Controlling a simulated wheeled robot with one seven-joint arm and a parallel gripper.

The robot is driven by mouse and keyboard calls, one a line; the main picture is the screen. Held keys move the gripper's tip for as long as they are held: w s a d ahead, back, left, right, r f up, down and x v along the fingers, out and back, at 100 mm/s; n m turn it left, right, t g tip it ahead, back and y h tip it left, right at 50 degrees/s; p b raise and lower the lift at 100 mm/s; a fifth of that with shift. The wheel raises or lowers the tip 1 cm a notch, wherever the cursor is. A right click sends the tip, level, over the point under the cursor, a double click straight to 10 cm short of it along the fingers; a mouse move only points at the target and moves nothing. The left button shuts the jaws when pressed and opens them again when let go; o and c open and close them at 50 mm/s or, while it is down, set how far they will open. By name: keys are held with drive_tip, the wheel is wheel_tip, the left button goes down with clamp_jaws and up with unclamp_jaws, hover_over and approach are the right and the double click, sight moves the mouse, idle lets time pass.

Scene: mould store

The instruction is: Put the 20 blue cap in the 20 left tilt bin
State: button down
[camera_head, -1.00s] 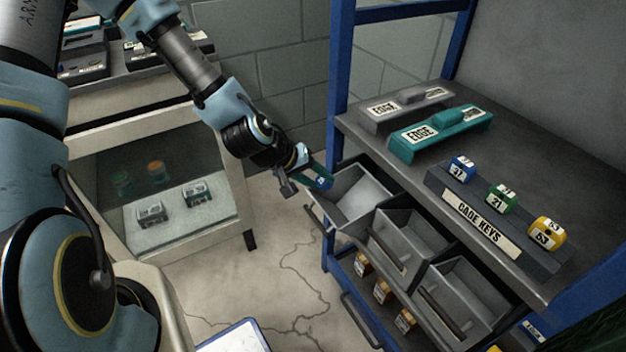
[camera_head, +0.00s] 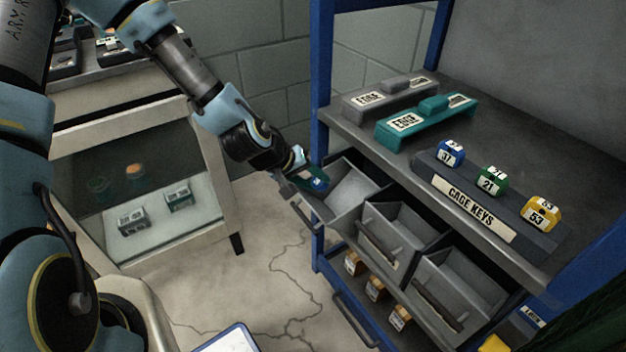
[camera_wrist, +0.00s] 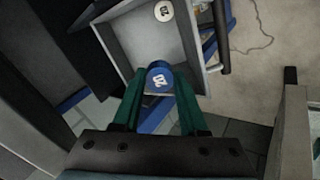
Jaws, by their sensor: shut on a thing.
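My gripper (camera_head: 312,178), with green fingers, is shut on the blue cap (camera_head: 319,183). In the wrist view the cap (camera_wrist: 159,77) sits between the fingertips (camera_wrist: 159,88), and its top shows a white 20. The left tilt bin (camera_head: 349,190) is tilted open, a grey tray on the blue rack. My gripper holds the cap at the bin's left edge in the head view. In the wrist view the grey bin (camera_wrist: 140,40) lies just beyond the cap. A round white disc with dark marks (camera_wrist: 163,11) shows within the bin's outline.
Two more open tilt bins (camera_head: 392,232) (camera_head: 455,285) stand to the right. The shelf above holds blue, green and yellow numbered blocks (camera_head: 449,153) (camera_head: 491,180) (camera_head: 541,211), plus grey and teal EDGE pieces (camera_head: 390,97) (camera_head: 427,118). A glass-fronted cabinet (camera_head: 150,200) stands left. Floor between is clear.

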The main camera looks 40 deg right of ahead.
drive_tip(key=shift+f+b, duration=0.1)
drive_tip(key=shift+b, duration=0.35)
drive_tip(key=shift+b+x, duration=2.65)
drive_tip(key=shift+x, duration=2.2)
drive_tip(key=shift+p+v, duration=3.35)
drive_tip(key=shift+v, duration=1.7)
drive_tip(key=shift+d, duration=0.1)
drive_tip(key=shift+s+p, duration=0.1)
drive_tip(key=shift+p, duration=1.1)
